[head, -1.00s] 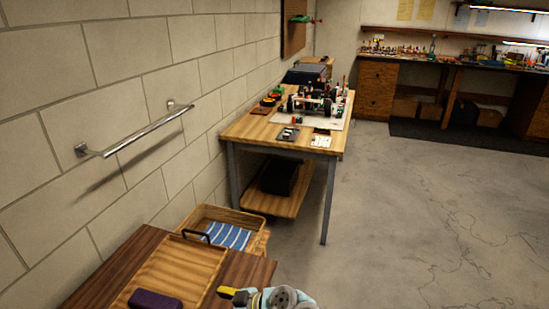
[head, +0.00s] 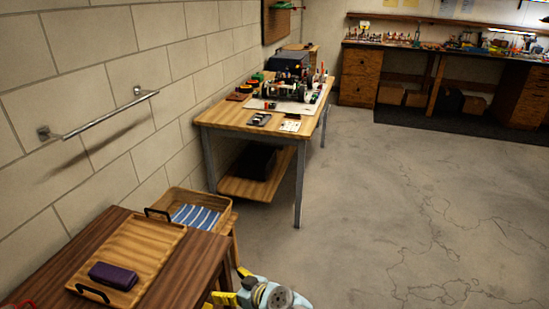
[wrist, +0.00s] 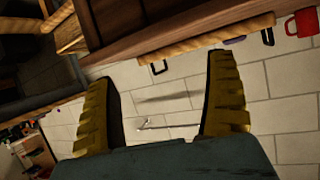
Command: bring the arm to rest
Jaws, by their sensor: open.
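My gripper (head: 226,287) shows at the bottom edge of the head view, beside the right edge of the near dark wooden table (head: 196,265). Its yellow fingers show there, partly cut off by the frame. In the wrist view my gripper (wrist: 165,90) has its two yellow fingers spread wide apart, with nothing between them. The wrist picture is tilted, with the table's edge (wrist: 180,18) and the brick wall beyond the fingers.
A wooden tray (head: 150,245) with a purple case (head: 113,276) sits on the near table. A crate with striped cloth (head: 197,217) stands behind. A workbench (head: 228,117) holds a racecar (head: 295,90). A red mug (wrist: 303,22) shows in the wrist view. Floor at right is clear.

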